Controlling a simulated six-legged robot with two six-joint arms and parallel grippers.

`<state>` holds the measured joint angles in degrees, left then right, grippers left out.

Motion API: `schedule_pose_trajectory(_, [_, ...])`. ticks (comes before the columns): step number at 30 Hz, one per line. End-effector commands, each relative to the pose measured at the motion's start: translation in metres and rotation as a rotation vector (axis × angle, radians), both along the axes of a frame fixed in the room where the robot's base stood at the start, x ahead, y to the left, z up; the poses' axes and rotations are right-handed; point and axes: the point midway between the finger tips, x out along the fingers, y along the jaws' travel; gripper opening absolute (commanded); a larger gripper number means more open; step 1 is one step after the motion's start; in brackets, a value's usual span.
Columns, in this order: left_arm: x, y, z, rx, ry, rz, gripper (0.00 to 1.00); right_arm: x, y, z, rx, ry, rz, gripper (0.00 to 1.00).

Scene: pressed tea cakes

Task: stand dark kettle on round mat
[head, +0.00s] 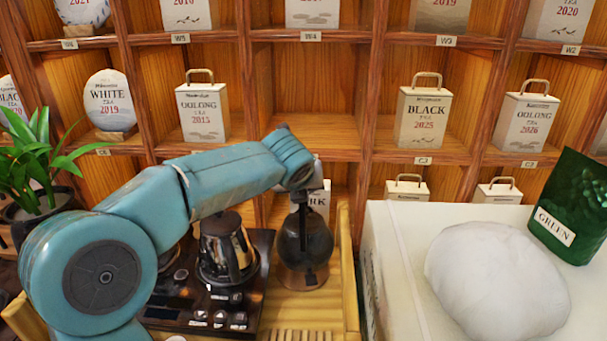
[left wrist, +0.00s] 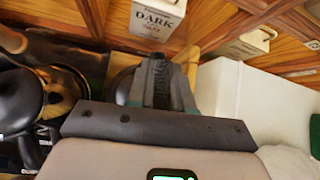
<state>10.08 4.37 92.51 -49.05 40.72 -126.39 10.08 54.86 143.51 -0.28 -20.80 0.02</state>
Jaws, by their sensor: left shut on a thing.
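My left gripper (head: 302,208) points down at a dark, rounded kettle (head: 318,243) on the right part of the wooden tea table. It is shut on the kettle, seemingly at its top or handle. In the left wrist view the gripper fingers (left wrist: 160,85) are close together, with part of the dark kettle (left wrist: 121,86) behind them. I cannot tell whether the kettle touches the surface below. No round mat can be made out clearly; a brownish round shape shows around the kettle's lower part. My right gripper is not in view.
A shiny kettle (head: 228,245) stands on a black stove panel (head: 190,312) to the left. A white box (head: 395,262) carrying a white lump (head: 495,280) and a green pouch (head: 570,205) is on the right. A plant (head: 35,165) and shelves of tea boxes stand behind.

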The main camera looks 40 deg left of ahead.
Motion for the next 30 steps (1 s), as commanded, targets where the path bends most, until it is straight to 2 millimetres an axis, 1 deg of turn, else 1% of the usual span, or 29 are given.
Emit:
schedule_pose_trajectory(2, [0.0, 0.0, -0.001, 0.002, -0.006, 0.001, 0.0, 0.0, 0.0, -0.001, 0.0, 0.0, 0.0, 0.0])
schedule_pose_trajectory(5, [0.0, 0.0, -0.009, 0.002, -0.006, -0.001, 0.0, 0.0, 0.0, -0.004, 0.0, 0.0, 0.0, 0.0])
schedule_pose_trajectory(9, [0.0, 0.001, -0.031, 0.002, -0.004, 0.001, 0.0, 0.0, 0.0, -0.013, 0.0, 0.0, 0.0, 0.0])
schedule_pose_trajectory(12, [0.0, 0.0, -0.042, 0.001, -0.005, 0.001, 0.0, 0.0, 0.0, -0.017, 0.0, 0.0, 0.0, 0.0])
schedule_pose_trajectory(23, [0.0, 0.0, -0.045, 0.002, -0.006, -0.001, 0.0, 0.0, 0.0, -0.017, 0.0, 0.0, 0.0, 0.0])
schedule_pose_trajectory(24, [0.0, 0.0, -0.047, -0.001, 0.001, 0.0, 0.33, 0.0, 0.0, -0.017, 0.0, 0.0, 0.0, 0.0])
schedule_pose_trajectory(25, [0.0, 0.0, -0.047, -0.001, 0.001, 0.0, 0.43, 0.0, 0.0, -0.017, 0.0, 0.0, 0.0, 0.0])
schedule_pose_trajectory(26, [0.0, 0.0, -0.047, -0.001, 0.001, 0.0, 0.46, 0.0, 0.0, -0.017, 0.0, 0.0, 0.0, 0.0])
schedule_pose_trajectory(30, [0.0, 0.0, -0.047, -0.001, 0.001, 0.0, 0.46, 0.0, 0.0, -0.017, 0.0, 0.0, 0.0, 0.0])
